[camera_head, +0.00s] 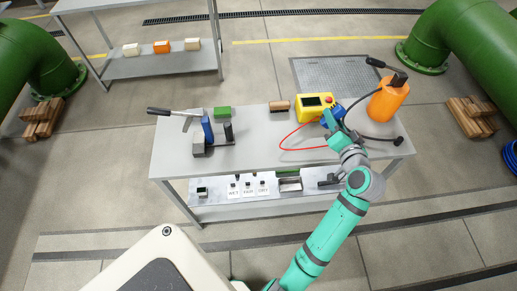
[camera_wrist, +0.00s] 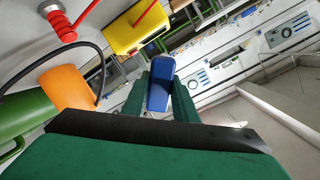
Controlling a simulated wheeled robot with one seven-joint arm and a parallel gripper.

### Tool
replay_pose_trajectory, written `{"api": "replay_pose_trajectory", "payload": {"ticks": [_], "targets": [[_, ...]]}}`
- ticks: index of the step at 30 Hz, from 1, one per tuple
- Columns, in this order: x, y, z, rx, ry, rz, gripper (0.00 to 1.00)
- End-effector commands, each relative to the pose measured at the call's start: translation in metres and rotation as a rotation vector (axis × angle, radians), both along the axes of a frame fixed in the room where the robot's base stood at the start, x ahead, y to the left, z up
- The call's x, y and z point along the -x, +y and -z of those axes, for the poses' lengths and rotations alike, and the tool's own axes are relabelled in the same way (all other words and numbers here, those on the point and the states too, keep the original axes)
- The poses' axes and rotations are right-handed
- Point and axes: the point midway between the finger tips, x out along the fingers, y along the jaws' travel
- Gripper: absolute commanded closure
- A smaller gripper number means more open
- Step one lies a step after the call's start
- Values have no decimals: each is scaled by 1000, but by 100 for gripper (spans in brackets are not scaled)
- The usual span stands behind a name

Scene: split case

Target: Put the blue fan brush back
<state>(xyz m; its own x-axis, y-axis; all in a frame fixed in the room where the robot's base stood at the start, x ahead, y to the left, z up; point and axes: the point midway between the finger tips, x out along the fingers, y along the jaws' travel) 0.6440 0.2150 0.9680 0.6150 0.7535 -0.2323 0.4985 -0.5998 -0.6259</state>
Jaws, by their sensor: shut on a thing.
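My gripper (camera_wrist: 160,98) is shut on a blue piece (camera_wrist: 161,80), seen between the green fingers in the wrist view. It looks like the blue fan brush's body, but no bristles show. In the head view my gripper (camera_head: 333,122) is over the right part of the grey table (camera_head: 255,150), beside the yellow device, with blue (camera_head: 336,111) showing at its tip. Another blue upright piece (camera_head: 207,128) stands at the table's left, next to a grey block (camera_head: 198,146) and a black upright piece (camera_head: 228,133).
A yellow device (camera_head: 305,108) with a red cable (camera_head: 291,143) and an orange container (camera_head: 388,98) with a black hose stand near my gripper. A hammer-like tool (camera_head: 170,112), green block (camera_head: 222,112) and brown roll (camera_head: 279,106) lie farther left. The table's middle is clear. A labelled lower panel (camera_head: 215,188) runs along the front.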

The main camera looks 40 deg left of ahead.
Motion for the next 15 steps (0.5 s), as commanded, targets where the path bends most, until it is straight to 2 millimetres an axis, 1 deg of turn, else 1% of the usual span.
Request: {"api": "replay_pose_trajectory", "payload": {"ticks": [1, 3, 8, 9, 11, 15], "targets": [[3, 18, -17, 23, 5, -60, 100], [11, 41, -32, 53, 27, -139, 100], [35, 90, -60, 131, 66, -326, 100], [42, 102, -67, 152, 73, -376, 100], [53, 118, -75, 186, 85, -449, 100], [82, 153, -93, 275, 99, -631, 100]]}}
